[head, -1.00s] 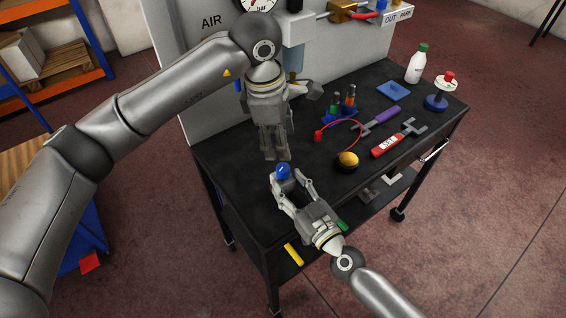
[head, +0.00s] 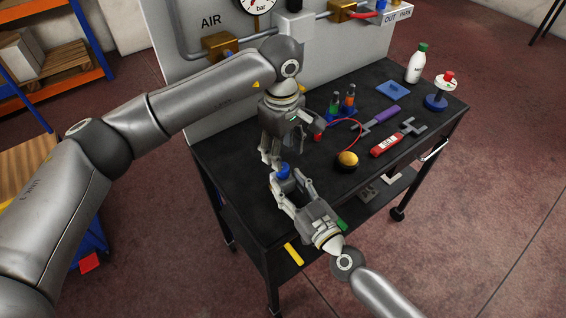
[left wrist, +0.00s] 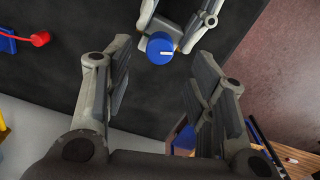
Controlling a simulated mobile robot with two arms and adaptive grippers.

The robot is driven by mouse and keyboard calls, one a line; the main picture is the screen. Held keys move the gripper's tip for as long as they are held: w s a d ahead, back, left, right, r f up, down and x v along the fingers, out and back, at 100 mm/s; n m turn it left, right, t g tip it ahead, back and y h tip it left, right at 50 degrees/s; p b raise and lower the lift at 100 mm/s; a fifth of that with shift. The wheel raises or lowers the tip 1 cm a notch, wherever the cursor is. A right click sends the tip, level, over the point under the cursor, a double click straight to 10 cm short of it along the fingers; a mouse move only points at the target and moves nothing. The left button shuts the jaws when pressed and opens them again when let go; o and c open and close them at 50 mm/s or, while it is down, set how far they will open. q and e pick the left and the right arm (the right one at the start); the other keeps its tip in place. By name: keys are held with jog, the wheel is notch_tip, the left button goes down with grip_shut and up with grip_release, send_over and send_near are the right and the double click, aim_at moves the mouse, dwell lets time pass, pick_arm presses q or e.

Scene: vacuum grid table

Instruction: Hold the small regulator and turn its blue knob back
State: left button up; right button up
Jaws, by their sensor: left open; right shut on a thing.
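The small regulator's blue knob (head: 283,171) points up between the fingers of my right gripper (head: 287,189). My right gripper is shut on the regulator, whose body is mostly hidden by the fingers. In the left wrist view the round blue knob (left wrist: 160,48) shows a white mark on its top, with my right gripper's fingers on both sides. My left gripper (head: 270,162) is open and empty, just above and behind the knob in the head view. In the left wrist view its two fingers (left wrist: 160,85) are spread wide, with the knob beyond their tips.
A grey panel (head: 190,95) with a gauge stands behind. The table's left part is clear.

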aim_at(283, 164)
pick_arm(q)
jog(key=shift+f, duration=2.65)
jog(key=c, duration=1.1)
jog(key=shift+o, duration=0.2)
jog(key=shift+n, duration=0.8)
jog(key=o, duration=1.1)
jog(key=shift+c, duration=0.2)
notch_tip(283, 164, up, 12)
